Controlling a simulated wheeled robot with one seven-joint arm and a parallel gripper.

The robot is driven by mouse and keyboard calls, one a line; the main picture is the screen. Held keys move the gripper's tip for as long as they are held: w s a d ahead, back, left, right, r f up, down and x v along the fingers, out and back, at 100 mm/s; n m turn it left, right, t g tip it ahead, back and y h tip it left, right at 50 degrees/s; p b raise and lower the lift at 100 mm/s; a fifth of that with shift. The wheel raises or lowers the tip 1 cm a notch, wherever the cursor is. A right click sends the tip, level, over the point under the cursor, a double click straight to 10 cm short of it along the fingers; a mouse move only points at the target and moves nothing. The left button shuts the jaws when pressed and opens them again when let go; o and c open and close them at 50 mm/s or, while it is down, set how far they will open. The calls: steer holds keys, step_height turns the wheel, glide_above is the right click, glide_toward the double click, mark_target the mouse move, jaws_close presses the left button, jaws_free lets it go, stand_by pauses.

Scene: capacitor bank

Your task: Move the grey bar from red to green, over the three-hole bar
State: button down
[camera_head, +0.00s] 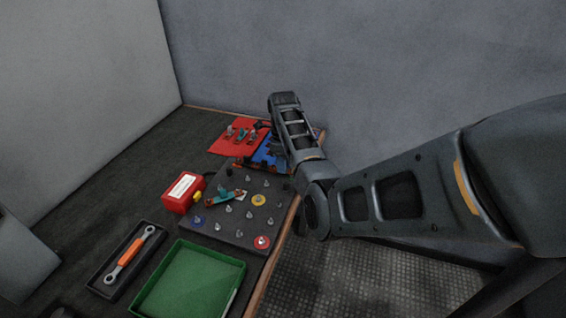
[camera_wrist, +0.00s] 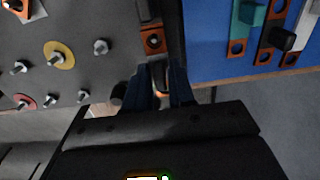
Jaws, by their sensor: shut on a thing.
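My gripper (camera_wrist: 162,84) is in the wrist view with its two blue fingers close together. It is shut on a small part that mostly hides between the fingers, so I cannot tell which bar it is. A copper-coloured end with a hole (camera_wrist: 152,41) shows just beyond the fingertips, between the dark peg board (camera_wrist: 75,75) and the blue mat (camera_wrist: 215,70). A pale grey bar (camera_wrist: 311,22) lies at the right edge of the blue mat. On the board, a teal-handled bar (camera_head: 226,196) sits near a yellow disc (camera_head: 259,200). A red disc (camera_head: 262,242) is at the near corner.
A red box (camera_head: 183,193) stands left of the board. A green tray (camera_head: 190,282) and a black tray with an orange-handled wrench (camera_head: 128,255) are nearer. A red mat (camera_head: 222,145) with several small parts lies at the back. Walls stand behind the table.

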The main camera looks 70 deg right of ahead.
steer(key=shift+f, duration=0.3)
steer(key=c, duration=0.9)
jaws_free()
steer(key=shift+r, duration=3.9)
steer(key=shift+s+a, duration=0.1)
